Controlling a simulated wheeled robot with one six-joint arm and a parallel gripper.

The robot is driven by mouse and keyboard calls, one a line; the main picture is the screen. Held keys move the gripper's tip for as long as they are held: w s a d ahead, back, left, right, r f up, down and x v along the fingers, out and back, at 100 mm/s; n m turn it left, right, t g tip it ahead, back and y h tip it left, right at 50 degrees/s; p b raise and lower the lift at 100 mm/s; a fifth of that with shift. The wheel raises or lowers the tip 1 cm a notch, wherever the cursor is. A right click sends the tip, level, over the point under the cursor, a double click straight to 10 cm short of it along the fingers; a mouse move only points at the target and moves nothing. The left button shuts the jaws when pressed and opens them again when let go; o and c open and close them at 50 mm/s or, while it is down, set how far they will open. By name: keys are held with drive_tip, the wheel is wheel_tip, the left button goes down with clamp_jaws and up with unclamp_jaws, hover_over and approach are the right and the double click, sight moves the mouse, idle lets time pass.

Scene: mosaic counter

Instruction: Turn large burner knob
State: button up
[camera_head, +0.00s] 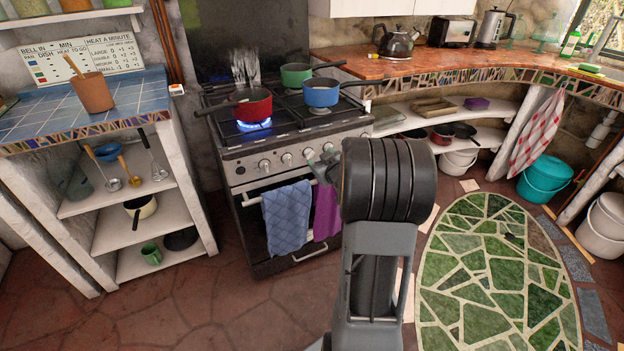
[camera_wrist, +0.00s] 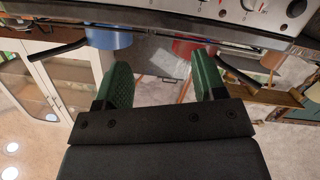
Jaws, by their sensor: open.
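The stove front panel (camera_head: 292,150) carries a row of white knobs, among them the left one (camera_head: 264,165) and the one beside it (camera_head: 287,159). The frames do not show which knob belongs to the large burner. My gripper (camera_head: 324,166) is in front of the panel's right part, close to the right-hand knobs and partly covering that area. In the wrist view my green gripper fingers (camera_wrist: 161,78) are spread apart with nothing between them. Knobs (camera_wrist: 249,5) show at that view's top right, apart from the fingers.
A red pot (camera_head: 249,106) sits over a blue flame (camera_head: 254,125), steaming. A blue pot (camera_head: 321,93) and a green pot (camera_head: 296,75) stand on other burners. Blue (camera_head: 287,215) and purple (camera_head: 327,211) towels hang on the oven handle. Shelves stand left; open floor lies in front.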

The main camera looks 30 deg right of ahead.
sight(312, 157)
drive_tip(key=d+f+n+t+y+b, duration=0.1)
drive_tip(key=d+f+t+y+b, duration=0.2)
drive_tip(key=f, duration=0.5)
drive_tip(key=shift+h, duration=0.5)
drive_tip(key=w+b, duration=0.1)
drive_tip(key=w, duration=0.3)
drive_tip(key=w+d, duration=0.1)
drive_tip(key=w, duration=0.3)
drive_tip(key=w+b, duration=0.1)
drive_tip(key=w, duration=0.3)
drive_tip(key=shift+w+d+r+b, duration=0.2)
drive_tip(key=shift+d+b, duration=0.15)
drive_tip(key=shift+d, duration=0.05)
drive_tip(key=c, duration=0.9)
